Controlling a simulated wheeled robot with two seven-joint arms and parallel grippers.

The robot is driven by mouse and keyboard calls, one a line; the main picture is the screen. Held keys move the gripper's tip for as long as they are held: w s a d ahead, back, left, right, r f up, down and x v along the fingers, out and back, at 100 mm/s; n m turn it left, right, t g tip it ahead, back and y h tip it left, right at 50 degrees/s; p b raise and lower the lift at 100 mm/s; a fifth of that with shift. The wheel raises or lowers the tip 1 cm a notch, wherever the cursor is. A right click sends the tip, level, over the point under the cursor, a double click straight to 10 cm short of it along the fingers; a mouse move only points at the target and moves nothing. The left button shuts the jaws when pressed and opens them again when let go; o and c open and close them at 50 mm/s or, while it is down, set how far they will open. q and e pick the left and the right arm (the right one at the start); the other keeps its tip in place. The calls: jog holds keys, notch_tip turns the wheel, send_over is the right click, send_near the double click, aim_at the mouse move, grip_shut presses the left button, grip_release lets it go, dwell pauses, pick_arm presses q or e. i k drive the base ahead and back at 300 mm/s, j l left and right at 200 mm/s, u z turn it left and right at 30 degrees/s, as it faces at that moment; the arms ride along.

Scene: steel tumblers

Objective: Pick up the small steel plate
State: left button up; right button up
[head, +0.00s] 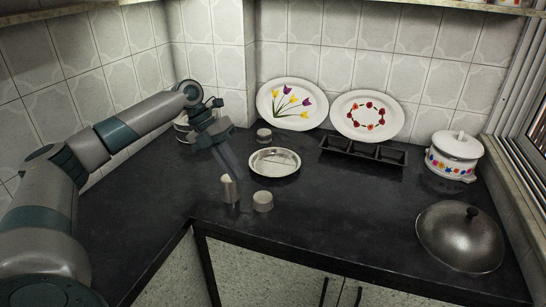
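The small steel plate (274,162) is round and shallow with a raised rim. It lies flat on the dark counter near the middle of the head view. My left gripper (228,172) points down just left of the plate, apart from it in the picture. Its fingers are blurred, so I cannot tell whether they are open or shut. A steel tumbler (229,190) stands just below the fingertips; I cannot tell whether they touch it. The plate is fully visible. My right gripper is not in view.
Other steel tumblers stand in front of the plate (263,202) and behind it (264,135). A dark divided tray (362,151), two decorated plates, a white lidded pot (453,158) and a domed metal lid (460,238) occupy the right side. The counter between plate and lid is clear.

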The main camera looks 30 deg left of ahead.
aim_at(272, 162)
jog(key=i+j, duration=0.45)
jog(key=j, duration=0.15)
jog(key=i+j, duration=0.5)
jog(key=j, duration=0.1)
